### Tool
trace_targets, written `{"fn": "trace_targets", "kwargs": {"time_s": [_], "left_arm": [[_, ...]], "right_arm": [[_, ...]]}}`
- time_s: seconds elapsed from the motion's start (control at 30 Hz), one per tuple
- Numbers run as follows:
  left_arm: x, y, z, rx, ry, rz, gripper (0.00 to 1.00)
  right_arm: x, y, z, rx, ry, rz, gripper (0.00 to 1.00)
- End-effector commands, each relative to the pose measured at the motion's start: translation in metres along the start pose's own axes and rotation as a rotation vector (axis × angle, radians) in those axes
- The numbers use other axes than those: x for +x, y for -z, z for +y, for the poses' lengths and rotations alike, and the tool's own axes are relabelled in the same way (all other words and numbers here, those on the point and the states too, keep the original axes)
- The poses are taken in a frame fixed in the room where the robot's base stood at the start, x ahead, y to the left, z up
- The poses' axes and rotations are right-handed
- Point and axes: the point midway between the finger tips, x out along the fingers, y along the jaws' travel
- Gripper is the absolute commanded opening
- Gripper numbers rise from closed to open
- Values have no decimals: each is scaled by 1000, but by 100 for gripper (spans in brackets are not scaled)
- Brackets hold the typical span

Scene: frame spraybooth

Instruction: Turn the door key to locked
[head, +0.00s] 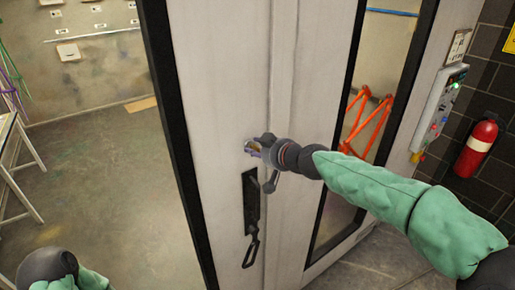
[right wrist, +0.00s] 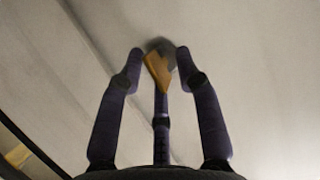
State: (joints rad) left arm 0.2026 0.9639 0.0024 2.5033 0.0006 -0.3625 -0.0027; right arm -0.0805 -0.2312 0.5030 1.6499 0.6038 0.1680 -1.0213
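The door key, an orange-yellow piece (right wrist: 157,72) with a grey part beside it, shows between my right gripper's fingertips in the right wrist view. It sits against the pale door (head: 225,60). My right gripper (head: 254,148) reaches in from the right at the lock, just above the black door handle (head: 251,205). In the right wrist view the fingers of my right gripper (right wrist: 160,57) surround the key closely. I cannot tell whether they press on it. The key's shaft and the lock are hidden. Only part of my left arm shows at the bottom left; its gripper is out of view.
A red fire extinguisher (head: 476,148) and a control panel (head: 438,112) are on the right. Orange frames (head: 368,115) show through the door's window. A bench (head: 12,140) stands at the far left.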

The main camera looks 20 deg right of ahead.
Motion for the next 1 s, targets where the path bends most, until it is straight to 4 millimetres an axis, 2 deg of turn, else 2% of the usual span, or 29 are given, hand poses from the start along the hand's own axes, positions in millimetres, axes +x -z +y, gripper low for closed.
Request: {"fn": "trace_targets", "kwargs": {"time_s": [0.3,0.33,0.43,0.47,0.77,1.0], "left_arm": [[0,0,0,0,0,0,40],[0,0,0,0,0,0,40],[0,0,0,0,0,0,40],[0,0,0,0,0,0,40],[2,0,-1,0,0,0,40],[20,1,-7,0,0,0,40]], "right_arm": [[3,0,0,1,-1,1,35],[3,0,0,1,-1,1,32],[3,0,0,1,-1,1,4],[3,0,0,1,-1,1,0],[3,0,0,7,2,1,0],[4,-3,2,80,31,3,0]]}}
